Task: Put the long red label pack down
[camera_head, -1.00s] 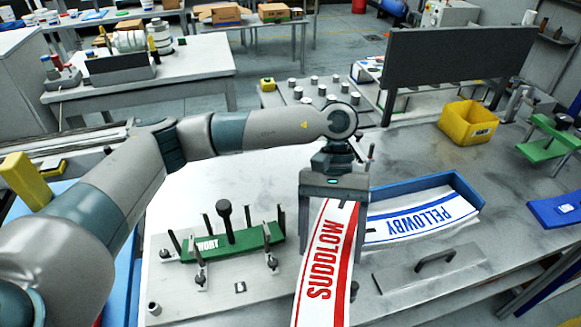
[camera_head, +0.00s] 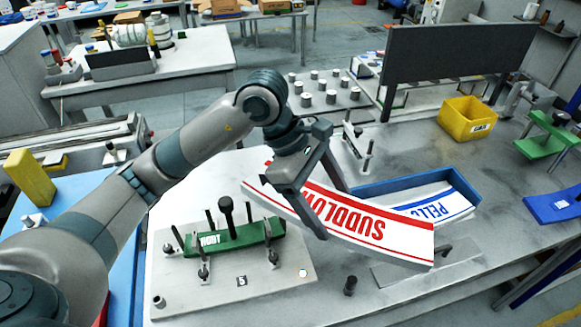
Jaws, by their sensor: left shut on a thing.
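The long red label pack (camera_head: 375,233), white with red edges and red "SUDDLOW..." lettering, is held level-looking above the bench. My left gripper (camera_head: 327,212) is shut on it, gripping across its width left of its middle. The pack's left end shows past the gripper, and its right end reaches in front of the blue tray. The gripper hides part of the lettering. My right gripper is not in view.
A blue tray (camera_head: 469,186) holding a blue-and-white label pack (camera_head: 437,205) lies behind the red pack. A pegged plate (camera_head: 190,286) carries a green label pack (camera_head: 240,238) at left. A yellow bin (camera_head: 467,118) stands at back right.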

